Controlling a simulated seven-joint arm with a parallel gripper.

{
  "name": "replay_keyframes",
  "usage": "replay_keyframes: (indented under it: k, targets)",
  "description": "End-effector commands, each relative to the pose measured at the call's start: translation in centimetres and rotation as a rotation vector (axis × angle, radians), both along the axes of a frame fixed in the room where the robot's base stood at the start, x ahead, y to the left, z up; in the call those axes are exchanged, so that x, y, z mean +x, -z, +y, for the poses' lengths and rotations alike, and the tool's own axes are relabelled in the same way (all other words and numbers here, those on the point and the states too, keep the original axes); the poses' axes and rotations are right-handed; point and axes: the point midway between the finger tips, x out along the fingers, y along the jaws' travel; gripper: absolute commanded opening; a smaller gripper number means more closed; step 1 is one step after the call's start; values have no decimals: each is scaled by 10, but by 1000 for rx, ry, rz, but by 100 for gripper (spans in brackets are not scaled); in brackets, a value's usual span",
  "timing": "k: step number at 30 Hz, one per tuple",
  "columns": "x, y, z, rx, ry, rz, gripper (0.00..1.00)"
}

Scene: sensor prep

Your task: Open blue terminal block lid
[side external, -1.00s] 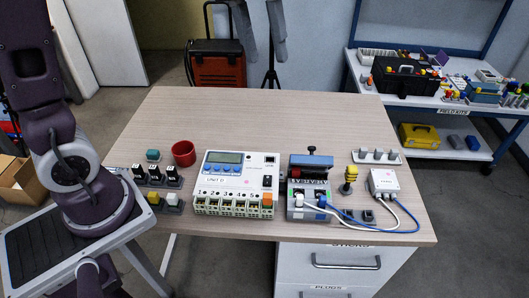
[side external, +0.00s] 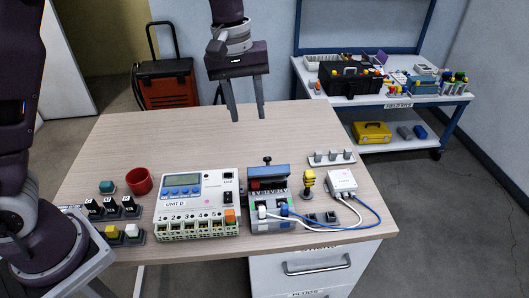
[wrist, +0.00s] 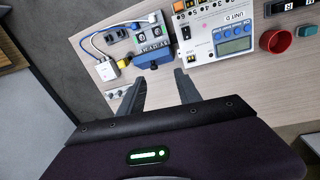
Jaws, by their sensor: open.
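The terminal block (side external: 271,212) is a grey unit near the table's front, with a blue lid (side external: 268,171) along its back part. A red part shows just in front of the lid; I cannot tell the lid's exact angle. White and blue wires plug into the block's front. The block (wrist: 148,36) and blue lid (wrist: 153,58) also show in the wrist view, beyond my fingertips. My gripper (side external: 248,116) is open and empty, pointing down above the table's back part, behind the block and apart from it. Its two fingers (wrist: 160,77) show spread in the wrist view.
A white meter unit (side external: 198,204) stands left of the block. A yellow-topped post (side external: 308,182) and a white box (side external: 342,181) stand close on its right. A red cup (side external: 139,181) and several switches are at the left. The table's back half (side external: 170,130) is clear.

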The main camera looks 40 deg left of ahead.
Motion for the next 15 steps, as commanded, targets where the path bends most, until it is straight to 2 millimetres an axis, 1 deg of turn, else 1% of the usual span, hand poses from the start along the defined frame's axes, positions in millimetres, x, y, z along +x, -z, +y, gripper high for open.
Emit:
replay_keyframes:
  k: [1,3,6,11,15]
  targets:
    - [16,24,-6,30,-28,32,40]
    - [33,50,-12,61,-65,57,40]
    - [45,72,-17,91,-94,74,40]
    - [47,95,-18,100,-103,81,40]
    - [47,123,-18,99,-103,83,40]
